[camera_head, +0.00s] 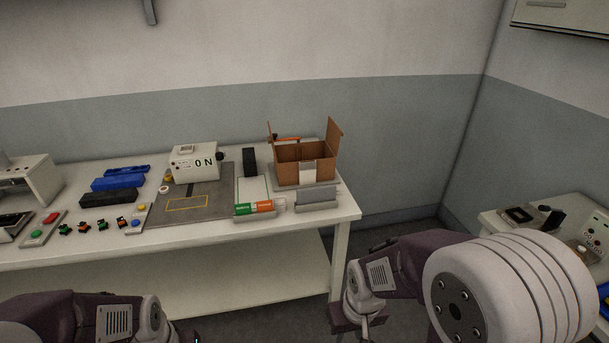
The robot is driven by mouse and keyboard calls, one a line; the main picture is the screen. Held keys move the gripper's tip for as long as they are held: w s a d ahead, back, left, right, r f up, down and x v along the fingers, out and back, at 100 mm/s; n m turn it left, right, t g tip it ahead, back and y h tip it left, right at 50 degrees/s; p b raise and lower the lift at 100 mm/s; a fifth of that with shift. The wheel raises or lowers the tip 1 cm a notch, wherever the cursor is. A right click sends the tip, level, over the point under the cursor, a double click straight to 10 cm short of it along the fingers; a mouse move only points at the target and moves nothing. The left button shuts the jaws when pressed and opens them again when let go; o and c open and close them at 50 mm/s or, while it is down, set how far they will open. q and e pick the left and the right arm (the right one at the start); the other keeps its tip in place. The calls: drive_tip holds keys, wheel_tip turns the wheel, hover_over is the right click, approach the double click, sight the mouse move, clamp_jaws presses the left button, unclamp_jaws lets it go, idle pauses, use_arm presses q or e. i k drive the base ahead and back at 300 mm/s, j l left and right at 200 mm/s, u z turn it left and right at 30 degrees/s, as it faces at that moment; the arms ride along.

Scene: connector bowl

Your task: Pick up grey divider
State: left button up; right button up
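A flat grey panel that looks like the grey divider (317,194) stands upright in a low light holder at the right end of the white table, near its front edge. It stands in front of an open brown cardboard box (290,153), which has a white panel on its front. My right gripper (362,328) is at the bottom of the view, low in front of the table and well apart from the divider. Its fingers are small and partly cut off, so its opening is unclear. My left arm shows at the bottom left, but its gripper is outside the view.
Another white table (490,222) stands at right, with floor between.

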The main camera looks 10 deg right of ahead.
sight(329, 192)
drive_tip(key=i+l+u, duration=0.4)
drive_tip(key=i+l, duration=0.15)
drive_tip(key=i+l+u, duration=0.25)
drive_tip(key=l, duration=0.15)
drive_tip(key=i+l+u, duration=0.2)
drive_tip(key=l, duration=0.15)
drive_tip(key=i+l+u, duration=0.2)
drive_tip(key=l, duration=0.25)
drive_tip(key=k+j, duration=0.05)
